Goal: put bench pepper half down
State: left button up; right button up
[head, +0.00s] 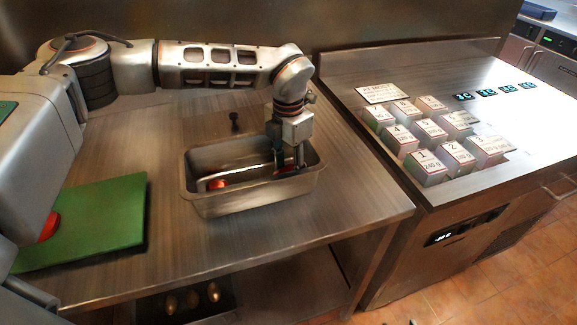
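A red pepper piece (217,184) lies low inside a deep steel pan (250,204), towards its left end. Another red piece (48,227) sits at the left edge of the green cutting board, partly hidden behind my grey arm link. My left gripper (289,161) points down into the right part of the steel pan. Its fingertips are low inside the pan, and I cannot tell whether they hold anything. A pale, curved strip runs across the pan between the red piece and the gripper; what it is is unclear. My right gripper is not in view.
The green board (105,225) lies on the steel bench left of the pan. Several labelled weight blocks (428,168) stand on the counter at right, beyond a gap. Several small round items (192,298) are on a shelf below. The bench front is clear.

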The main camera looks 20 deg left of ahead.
aim_at(288, 170)
pick_arm(q)
jog(key=shift+f, duration=0.15)
jog(key=o, duration=1.1)
jog(key=shift+r, duration=0.25)
notch_tip(288, 170, up, 12)
jog(key=shift+b, duration=0.45)
jog(key=shift+s+f, duration=0.1)
